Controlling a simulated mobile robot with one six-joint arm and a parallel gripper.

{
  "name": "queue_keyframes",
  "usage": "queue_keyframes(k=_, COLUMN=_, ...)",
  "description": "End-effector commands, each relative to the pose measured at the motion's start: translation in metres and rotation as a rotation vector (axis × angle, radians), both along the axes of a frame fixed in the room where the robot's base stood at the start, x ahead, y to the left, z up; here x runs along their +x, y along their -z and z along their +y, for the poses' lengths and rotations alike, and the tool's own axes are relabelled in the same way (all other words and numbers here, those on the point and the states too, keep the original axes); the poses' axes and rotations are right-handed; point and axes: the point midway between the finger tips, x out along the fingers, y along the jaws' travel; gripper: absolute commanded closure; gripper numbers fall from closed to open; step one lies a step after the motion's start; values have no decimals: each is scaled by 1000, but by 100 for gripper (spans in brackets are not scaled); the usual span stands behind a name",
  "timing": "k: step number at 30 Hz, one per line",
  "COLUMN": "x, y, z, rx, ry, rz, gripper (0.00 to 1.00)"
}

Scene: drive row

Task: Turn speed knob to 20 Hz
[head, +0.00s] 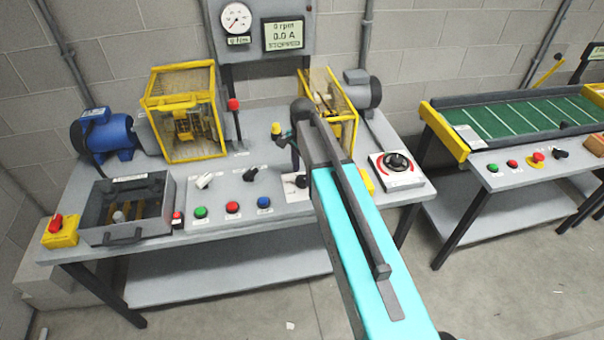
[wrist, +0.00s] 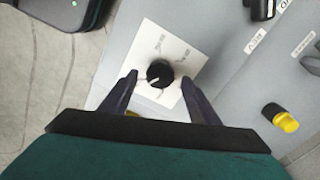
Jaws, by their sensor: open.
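A round black knob (wrist: 160,73) with a white pointer line sits on a white square plate (wrist: 178,50) in the wrist view. The pointer line points to the lower left in that picture; the small marks on the plate are too blurred to read. My gripper (wrist: 158,79) is open, with one dark finger on each side of the knob. I see no finger clearly touching it. In the head view the same knob (head: 302,181) shows beside my arm, which hides part of its plate. A display (head: 284,34) above the bench reads 0 rpm and 0.0 A.
Green (head: 200,212), red (head: 232,207) and blue (head: 264,202) buttons stand left of the knob. A larger dial (head: 397,164) with a red arc is to the right. Yellow guarded machines (head: 184,112) stand behind. A yellow-and-black control (wrist: 281,118) is right of my gripper in the wrist view.

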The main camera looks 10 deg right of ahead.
Motion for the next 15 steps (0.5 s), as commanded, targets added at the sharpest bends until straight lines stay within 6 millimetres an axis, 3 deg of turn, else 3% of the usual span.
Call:
queue_keyframes(k=6, x=0, y=13, z=0, rx=0, ry=-1, rz=1, gripper=44)
queue_keyframes(k=15, x=0, y=17, z=1, rx=0, ry=-1, rz=-1, gripper=44)
